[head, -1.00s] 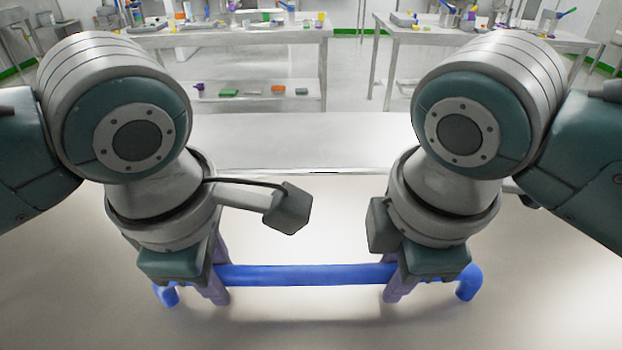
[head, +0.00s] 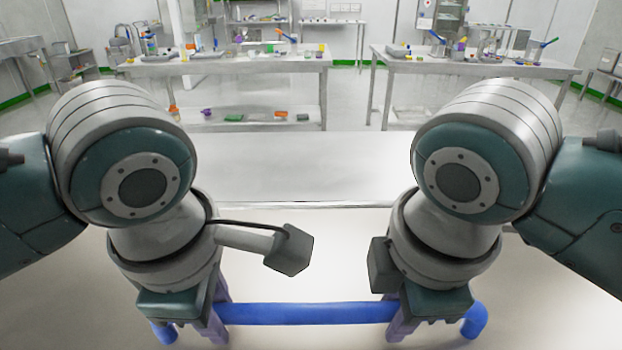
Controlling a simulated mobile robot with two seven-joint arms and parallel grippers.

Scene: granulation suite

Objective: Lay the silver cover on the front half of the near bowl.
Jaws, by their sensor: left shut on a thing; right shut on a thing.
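A blue bar handle (head: 305,313) with bent-down ends runs across the bottom of the head view. My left gripper (head: 216,325) is shut on the bar near its left end. My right gripper (head: 404,325) is shut on it near its right end. Below and behind the bar spreads a wide, pale, smooth surface (head: 330,255), which looks like the silver cover. It has a straight far edge. I cannot tell whether it rests on anything. The near bowl is not recognisable. The lower parts of both grippers are cut off by the picture's bottom edge.
Beyond the straight edge lies a pale flat band (head: 300,172). Farther back stand a left table (head: 250,66) and a right table (head: 490,68), both carrying small coloured items. A lower shelf (head: 245,127) of the left table holds several more. Light floor lies between them.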

